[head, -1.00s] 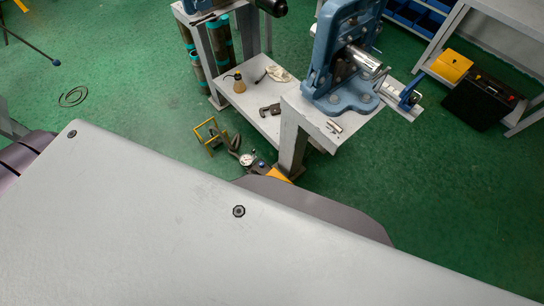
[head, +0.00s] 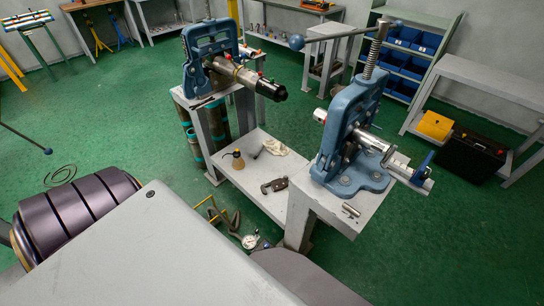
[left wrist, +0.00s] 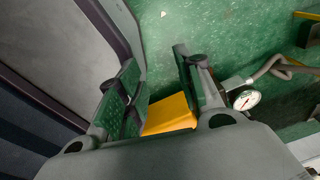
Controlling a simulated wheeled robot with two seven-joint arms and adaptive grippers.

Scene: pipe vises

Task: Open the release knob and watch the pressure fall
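A white round pressure gauge (head: 250,241) sits low near the floor beside the bench leg in the head view, partly behind my own body. The gauge (left wrist: 246,99) also shows in the left wrist view, right of my left gripper, with a grey curved hose beside it. My left gripper (left wrist: 155,58) is open, its two green-padded fingers apart. A yellow block (left wrist: 171,115) shows between and behind the fingers; I cannot tell if they touch it. I cannot make out the release knob. My right gripper is in neither view.
A bench (head: 283,205) carries two blue pipe vises (head: 352,140), (head: 205,60) with pipes clamped. Its lower shelf holds a wrench, cloth and small bottle. A yellow frame (head: 217,214) stands near the gauge. A black case (head: 470,156) and blue-bin shelves (head: 408,50) are at right.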

